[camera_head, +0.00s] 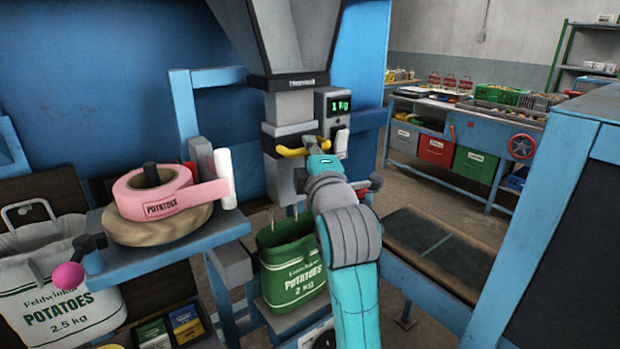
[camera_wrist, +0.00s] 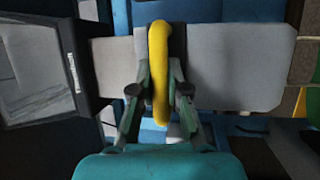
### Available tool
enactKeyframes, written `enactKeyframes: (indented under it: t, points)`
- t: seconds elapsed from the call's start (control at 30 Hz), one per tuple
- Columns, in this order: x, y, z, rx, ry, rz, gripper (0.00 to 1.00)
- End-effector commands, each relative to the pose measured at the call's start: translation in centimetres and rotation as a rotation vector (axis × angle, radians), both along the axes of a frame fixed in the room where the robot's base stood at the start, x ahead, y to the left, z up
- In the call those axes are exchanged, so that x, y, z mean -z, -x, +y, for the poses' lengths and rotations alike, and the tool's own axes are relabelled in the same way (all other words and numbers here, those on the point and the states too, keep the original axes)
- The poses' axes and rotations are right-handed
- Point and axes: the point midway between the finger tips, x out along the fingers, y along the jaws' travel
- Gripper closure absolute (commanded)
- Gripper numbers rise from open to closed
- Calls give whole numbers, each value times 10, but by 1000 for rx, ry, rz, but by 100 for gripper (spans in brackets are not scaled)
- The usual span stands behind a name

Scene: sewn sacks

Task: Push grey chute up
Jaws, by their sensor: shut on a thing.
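The grey chute (camera_head: 290,130) hangs below the grey hopper, with a yellow handle (camera_head: 292,151) across its front. In the wrist view the yellow handle (camera_wrist: 158,60) stands between my two fingers, against the pale grey chute face (camera_wrist: 232,65). My gripper (camera_head: 318,146) is shut on the yellow handle; it also shows in the wrist view (camera_wrist: 160,98). My teal and grey arm hides part of the chute's right side and what lies behind it. A green sack (camera_head: 290,265) marked POTATOES 2 kg stands upright and open below the chute.
A display (camera_head: 338,104) reading 1 kg is right of the chute. A blue frame (camera_head: 560,210) stands close at right.

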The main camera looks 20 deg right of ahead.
Motion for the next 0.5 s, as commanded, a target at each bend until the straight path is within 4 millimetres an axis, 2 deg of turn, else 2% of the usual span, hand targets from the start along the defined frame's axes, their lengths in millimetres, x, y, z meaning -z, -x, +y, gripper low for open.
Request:
enactKeyframes:
  t: [0.03, 0.2, 0.3, 0.5]
  points:
    - [-15, 1, 0, -1, 0, -9, 100]
    - [-44, 1, 0, 0, 1, -7, 100]
    - [-56, 1, 0, -1, 0, -6, 100]
    - [-66, 0, 0, -1, 0, -5, 100]
